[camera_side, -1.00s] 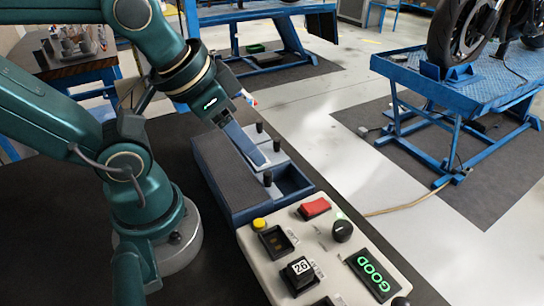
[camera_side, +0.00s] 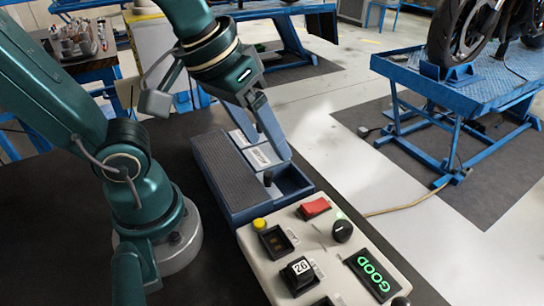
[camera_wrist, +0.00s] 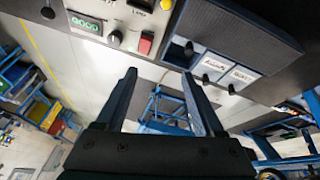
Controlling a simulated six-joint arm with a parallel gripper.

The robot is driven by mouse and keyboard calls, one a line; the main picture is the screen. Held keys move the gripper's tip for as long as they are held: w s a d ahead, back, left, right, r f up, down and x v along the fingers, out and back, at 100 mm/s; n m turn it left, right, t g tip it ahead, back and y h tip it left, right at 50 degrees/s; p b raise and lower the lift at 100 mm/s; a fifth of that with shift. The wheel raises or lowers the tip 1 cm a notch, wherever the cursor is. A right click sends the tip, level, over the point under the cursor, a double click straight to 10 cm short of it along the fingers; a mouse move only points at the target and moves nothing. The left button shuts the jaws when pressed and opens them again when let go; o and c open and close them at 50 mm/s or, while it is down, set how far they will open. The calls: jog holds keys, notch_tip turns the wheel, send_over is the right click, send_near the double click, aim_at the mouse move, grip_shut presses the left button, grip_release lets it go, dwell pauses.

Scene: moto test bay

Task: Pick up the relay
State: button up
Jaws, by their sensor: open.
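A black block with a white "26" label (camera_side: 299,272), which looks like the relay, sits on the front part of the light grey control panel (camera_side: 290,222). I cannot make it out in the wrist view. My gripper (camera_side: 270,147) is open and empty, above the blue tray beside the panel and well behind the block. In the wrist view my gripper's (camera_wrist: 158,75) two fingers stand apart with nothing between them. One finger hides part of the tray's compartments in the side view.
The blue tray (camera_side: 240,213) has a dark pad, labelled compartments and a black peg (camera_side: 268,178). The panel carries a red switch (camera_side: 314,208), a black knob (camera_side: 342,231), a yellow button (camera_side: 259,224), an empty-looking socket (camera_side: 278,241) and a green "GOOD" display (camera_side: 370,275).

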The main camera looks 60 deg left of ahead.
jog(key=w+d+f+g, duration=0.1)
jog(key=d+f+g, duration=0.15)
jog(key=d, duration=0.55)
jog(key=m+g, duration=0.2)
jog(key=m, duration=0.1)
send_over(301, 267)
notch_tip(301, 267, down, 4)
jog(key=shift+w+r+y, duration=0.1)
jog(key=shift+r+y, duration=0.05)
jog(key=shift+y, duration=0.15)
jog(key=shift+f, duration=2.6)
grip_shut()
